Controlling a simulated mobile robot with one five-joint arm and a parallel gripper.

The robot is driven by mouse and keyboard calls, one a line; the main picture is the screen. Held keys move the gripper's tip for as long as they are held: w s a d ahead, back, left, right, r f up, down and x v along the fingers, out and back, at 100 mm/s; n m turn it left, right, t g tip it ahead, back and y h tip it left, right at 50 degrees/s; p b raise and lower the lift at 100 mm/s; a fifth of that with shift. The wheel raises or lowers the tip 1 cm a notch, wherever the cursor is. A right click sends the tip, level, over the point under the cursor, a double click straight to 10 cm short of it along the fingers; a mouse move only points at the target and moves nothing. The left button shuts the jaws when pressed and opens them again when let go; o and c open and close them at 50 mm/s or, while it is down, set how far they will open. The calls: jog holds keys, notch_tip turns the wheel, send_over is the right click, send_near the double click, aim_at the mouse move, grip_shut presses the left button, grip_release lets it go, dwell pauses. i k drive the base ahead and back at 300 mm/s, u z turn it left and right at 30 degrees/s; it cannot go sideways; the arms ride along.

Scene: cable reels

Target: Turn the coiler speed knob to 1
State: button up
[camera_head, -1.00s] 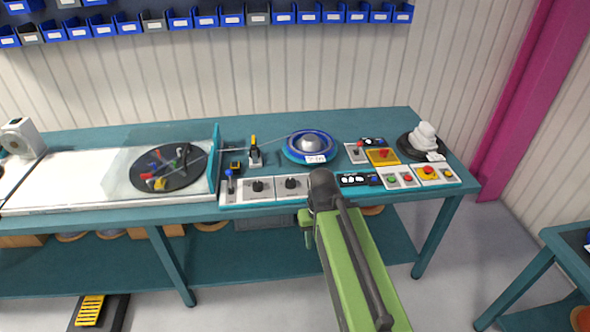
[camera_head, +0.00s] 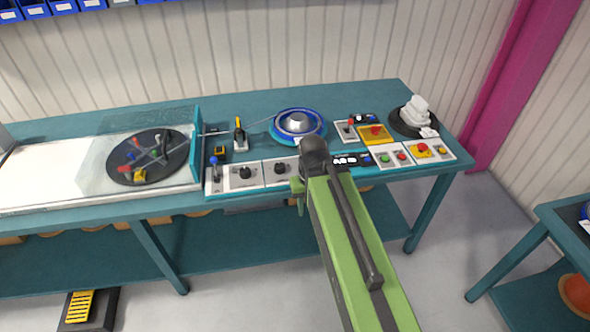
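Two black knobs sit on white panels along the bench's front edge: a left knob (camera_head: 245,172) and a right knob (camera_head: 280,168). I cannot tell which is the coiler speed knob, and their scale marks are too small to read. My green arm reaches up from the bottom right, and its dark rounded end stands just right of the right knob. My gripper (camera_head: 298,188) shows only as a small green part at the arm's left side, below the panel edge. It appears apart from both knobs. Its fingertips are not clear.
A blue-tipped lever (camera_head: 214,170) stands left of the knobs. A blue reel (camera_head: 298,123) lies behind them. A clear guard (camera_head: 195,158) covers the turntable (camera_head: 147,160) at left.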

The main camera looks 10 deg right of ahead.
aim_at(279, 168)
jog(key=u, duration=2.7)
jog(key=k, duration=0.75)
jog(key=z, duration=0.45)
jog(key=i, duration=1.05)
jog(key=u, duration=0.05)
